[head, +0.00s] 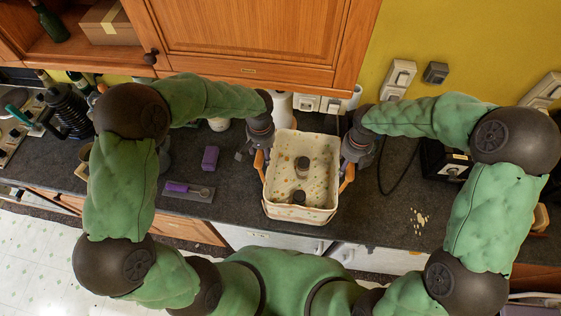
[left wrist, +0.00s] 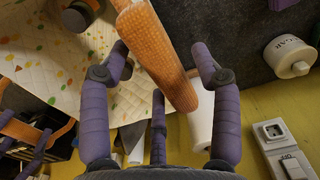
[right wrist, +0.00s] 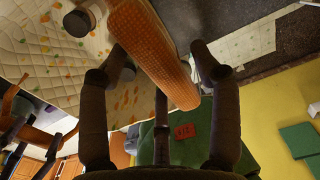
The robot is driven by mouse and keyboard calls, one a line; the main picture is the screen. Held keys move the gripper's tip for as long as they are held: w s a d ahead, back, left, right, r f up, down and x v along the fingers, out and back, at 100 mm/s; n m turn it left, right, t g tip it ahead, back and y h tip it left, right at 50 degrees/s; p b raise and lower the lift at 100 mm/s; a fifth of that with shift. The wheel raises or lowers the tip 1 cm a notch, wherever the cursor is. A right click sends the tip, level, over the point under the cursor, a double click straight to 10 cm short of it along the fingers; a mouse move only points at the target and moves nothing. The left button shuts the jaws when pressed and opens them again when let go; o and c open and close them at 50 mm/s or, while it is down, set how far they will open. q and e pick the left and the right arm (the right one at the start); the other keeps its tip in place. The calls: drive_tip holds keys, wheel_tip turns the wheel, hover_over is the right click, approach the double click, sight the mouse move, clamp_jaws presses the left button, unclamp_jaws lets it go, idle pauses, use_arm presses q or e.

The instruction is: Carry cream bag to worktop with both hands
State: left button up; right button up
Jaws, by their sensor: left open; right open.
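The cream bag (head: 273,190), spotted with orange and green, stands upright and open-topped on the dark worktop (head: 235,205). Two dark-topped objects (head: 302,165) are inside it. It has an orange handle at each side. My left gripper (head: 256,151) is at the bag's left side; in the left wrist view the left handle (left wrist: 157,55) runs between its open fingers. My right gripper (head: 350,160) is at the right side; in the right wrist view the right handle (right wrist: 152,52) lies between its open fingers. Whether the fingers touch the handles I cannot tell.
A purple block (head: 210,158) and a grey tray (head: 188,193) with a purple-handled tool lie left of the bag. Crumbs (head: 419,219) and a black appliance (head: 445,161) are to the right. A wooden cupboard (head: 255,40) hangs above.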

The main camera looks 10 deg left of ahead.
drive_tip(key=shift+r, duration=0.4)
use_arm(q)
wheel_tip(320, 180, up, 12)
drive_tip(key=shift+f, duration=0.2)
use_arm(e)
wheel_tip(320, 180, up, 11)
idle(0.7)
